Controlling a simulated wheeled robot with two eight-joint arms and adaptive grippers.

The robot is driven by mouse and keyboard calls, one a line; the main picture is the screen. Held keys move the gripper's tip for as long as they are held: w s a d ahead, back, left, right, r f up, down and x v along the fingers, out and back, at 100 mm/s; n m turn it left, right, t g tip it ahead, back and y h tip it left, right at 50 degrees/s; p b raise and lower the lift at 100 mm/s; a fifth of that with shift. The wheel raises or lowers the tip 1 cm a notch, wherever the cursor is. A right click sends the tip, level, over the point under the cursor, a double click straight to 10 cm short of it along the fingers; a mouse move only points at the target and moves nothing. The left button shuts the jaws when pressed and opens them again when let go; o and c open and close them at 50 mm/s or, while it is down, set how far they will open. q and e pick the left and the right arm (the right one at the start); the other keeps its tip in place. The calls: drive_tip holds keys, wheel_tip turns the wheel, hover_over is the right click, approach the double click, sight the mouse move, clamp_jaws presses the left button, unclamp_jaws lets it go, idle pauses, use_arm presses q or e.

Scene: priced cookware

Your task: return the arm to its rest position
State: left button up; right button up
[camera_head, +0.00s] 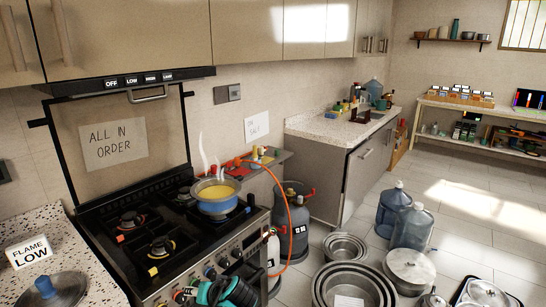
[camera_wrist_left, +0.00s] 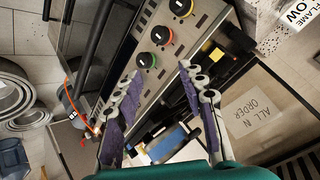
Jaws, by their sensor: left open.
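My left gripper (camera_head: 188,294) is at the bottom edge of the head view, in front of the stove's knob panel. In the left wrist view its two purple-padded fingers (camera_wrist_left: 160,74) are spread apart with nothing held between them. Beyond them are the stove front and its coloured knobs (camera_wrist_left: 153,33). The gripper is apart from the steaming blue pot (camera_head: 217,207), which stands on the stove (camera_head: 185,232) with yellow contents. My right gripper is in neither view.
A counter with a "FLAME LOW" card (camera_head: 28,252) and a blue-knobbed lid (camera_head: 50,290) lies left of the stove. An orange hose (camera_head: 284,200) runs to a grey gas cylinder (camera_head: 291,235). Metal pans (camera_head: 345,250) and blue water jugs (camera_head: 411,228) stand on the floor at right.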

use_arm(q)
drive_tip(key=s+d+h, duration=0.1)
drive_tip(key=s+h, duration=0.2)
drive_tip(key=s, duration=0.7)
drive_tip(key=s+d+r+m+h, duration=0.1)
drive_tip(key=s+h, duration=0.3)
drive_tip(key=s, duration=0.6)
drive_tip(key=shift+s+d, duration=0.4)
drive_tip(key=shift+d, duration=0.05)
idle(0.6)
